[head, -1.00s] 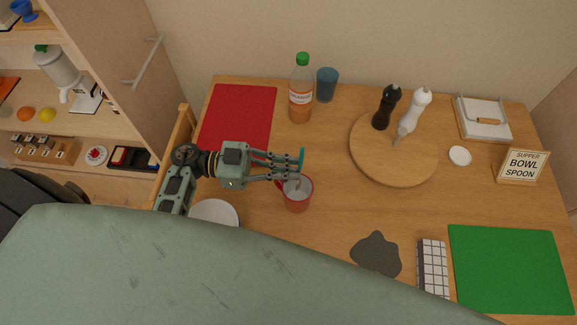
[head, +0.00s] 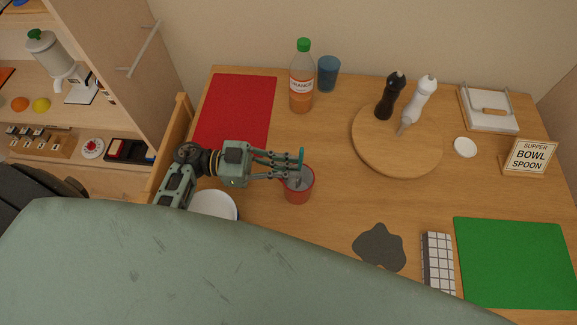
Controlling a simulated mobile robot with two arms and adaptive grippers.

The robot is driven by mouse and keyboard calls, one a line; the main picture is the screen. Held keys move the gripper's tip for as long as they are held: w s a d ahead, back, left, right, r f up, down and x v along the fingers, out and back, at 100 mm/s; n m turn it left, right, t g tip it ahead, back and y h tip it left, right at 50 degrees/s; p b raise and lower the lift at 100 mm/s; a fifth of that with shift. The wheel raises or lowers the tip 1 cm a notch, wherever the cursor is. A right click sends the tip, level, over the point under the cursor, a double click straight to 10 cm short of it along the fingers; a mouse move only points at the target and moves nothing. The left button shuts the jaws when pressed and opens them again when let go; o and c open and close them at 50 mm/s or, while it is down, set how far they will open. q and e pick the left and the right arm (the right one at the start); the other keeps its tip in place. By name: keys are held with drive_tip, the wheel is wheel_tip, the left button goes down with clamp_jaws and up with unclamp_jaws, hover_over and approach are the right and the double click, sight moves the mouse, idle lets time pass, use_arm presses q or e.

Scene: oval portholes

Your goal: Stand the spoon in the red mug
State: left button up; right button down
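The red mug (head: 299,190) stands upright on the wooden table, just below and right of my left gripper's fingers. My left gripper (head: 298,165) reaches in from the left over the mug's far rim. A spoon with a teal end (head: 301,155) is between its fingertips and appears held. The teal end points up, and a grey part runs down toward the mug's opening. The fingers partly hide the spoon, so I cannot tell how deep it reaches or whether it touches the mug. My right gripper is not in view.
A white plate (head: 214,206) lies left of the mug, partly hidden by my body. An orange-drink bottle (head: 302,82) and blue cup (head: 328,74) stand behind. A round board (head: 375,150) with two mills is to the right.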

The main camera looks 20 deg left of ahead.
use_arm(q)
drive_tip(key=o, duration=0.5)
drive_tip(key=shift+s+f, duration=0.2)
drive_tip(key=shift+f, duration=0.2)
drive_tip(key=v, duration=1.2)
drive_tip(key=shift+w+r, duration=0.1)
drive_tip(key=shift+r, duration=0.4)
